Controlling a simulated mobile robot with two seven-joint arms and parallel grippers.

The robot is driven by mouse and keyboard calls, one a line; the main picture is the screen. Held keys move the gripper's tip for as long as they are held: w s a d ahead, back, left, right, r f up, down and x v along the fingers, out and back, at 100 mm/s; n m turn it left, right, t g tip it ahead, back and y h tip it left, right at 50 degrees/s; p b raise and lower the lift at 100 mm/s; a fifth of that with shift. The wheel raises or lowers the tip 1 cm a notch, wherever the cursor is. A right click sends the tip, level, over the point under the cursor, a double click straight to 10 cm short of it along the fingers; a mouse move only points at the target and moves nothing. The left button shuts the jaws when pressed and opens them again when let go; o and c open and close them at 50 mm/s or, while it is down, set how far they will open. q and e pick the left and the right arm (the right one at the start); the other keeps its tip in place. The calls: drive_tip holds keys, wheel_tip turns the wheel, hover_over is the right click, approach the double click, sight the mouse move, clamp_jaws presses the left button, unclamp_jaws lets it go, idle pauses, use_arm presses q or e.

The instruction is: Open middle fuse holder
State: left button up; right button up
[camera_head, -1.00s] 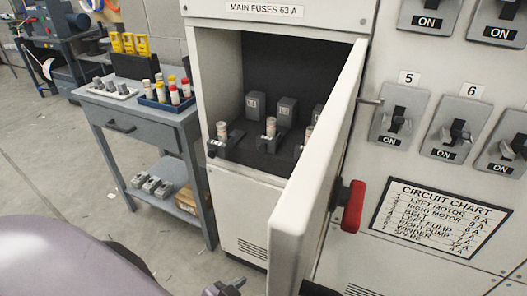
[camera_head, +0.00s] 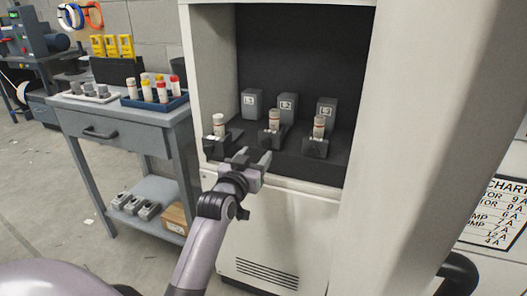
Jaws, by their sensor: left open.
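The middle fuse holder (camera_head: 272,141) is a dark carrier on the cabinet's inner shelf, with a pale banded fuse (camera_head: 274,121) standing upright in it. A grey block (camera_head: 287,106) marked L2 stands behind it. The left fuse holder (camera_head: 220,147) and right fuse holder (camera_head: 316,147) also carry upright fuses. My left gripper (camera_head: 253,159) is open and empty, with its fingers pointing up, just in front of and slightly below left of the middle holder. I cannot tell if a finger touches it. My right gripper is not in view.
The open cabinet door (camera_head: 400,140) fills the right side, close to me. The cabinet's left wall (camera_head: 220,60) bounds the opening. A grey side table (camera_head: 130,134) at the left bears a blue tray (camera_head: 155,103) of fuses.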

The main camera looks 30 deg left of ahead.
sight(266, 144)
use_arm(q)
drive_tip(key=shift+b+x, duration=0.45)
drive_tip(key=shift+x, duration=2.6)
clamp_jaws()
drive_tip(key=shift+s+d, duration=0.1)
